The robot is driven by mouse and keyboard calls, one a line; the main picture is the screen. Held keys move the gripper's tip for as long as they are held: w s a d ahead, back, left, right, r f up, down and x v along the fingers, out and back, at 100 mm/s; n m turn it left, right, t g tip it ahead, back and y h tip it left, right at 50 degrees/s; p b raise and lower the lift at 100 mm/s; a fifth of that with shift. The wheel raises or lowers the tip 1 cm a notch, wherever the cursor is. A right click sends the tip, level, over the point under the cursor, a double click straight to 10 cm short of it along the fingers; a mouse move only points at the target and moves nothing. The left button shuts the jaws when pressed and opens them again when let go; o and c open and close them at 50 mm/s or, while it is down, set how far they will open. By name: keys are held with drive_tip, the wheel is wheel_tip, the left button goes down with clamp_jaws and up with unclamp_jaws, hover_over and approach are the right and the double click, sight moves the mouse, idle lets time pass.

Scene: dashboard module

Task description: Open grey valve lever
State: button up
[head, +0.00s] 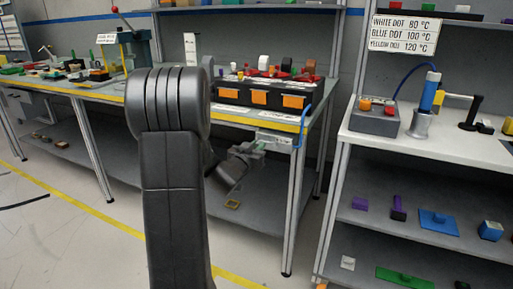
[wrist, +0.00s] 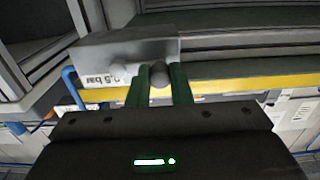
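A grey box with a white "bar" label (wrist: 95,80) is at the upper left of the wrist view. The grey valve lever (wrist: 158,75) shows end-on in front of it as a small rounded knob. My gripper (wrist: 160,78) has its two green fingers on either side of this knob, with no clear gap, and looks shut on it. In the head view my gripper (head: 259,146) is under the front edge of the workbench, its green fingertips by a grey fitting (head: 276,139). The lever itself is too small to make out there.
A blue hose (head: 302,125) hangs at the workbench's yellow front edge (head: 255,120). A black bin with orange labels (head: 228,96) stands above. A shelf unit (head: 430,165) stands at right. My arm hides part of the bench.

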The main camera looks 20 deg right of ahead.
clamp_jaws()
drive_tip(key=shift+n, duration=0.3)
drive_tip(key=s+d+f+n+p, duration=0.3)
drive_tip(key=f+n+p, duration=0.2)
drive_tip(key=n, duration=1.2)
drive_tip(key=shift+s+n+p, duration=0.3)
drive_tip(key=shift+s+p, duration=0.1)
drive_tip(key=shift+d, duration=0.1)
drive_tip(key=shift+f, duration=0.1)
drive_tip(key=o, duration=0.7)
unclamp_jaws()
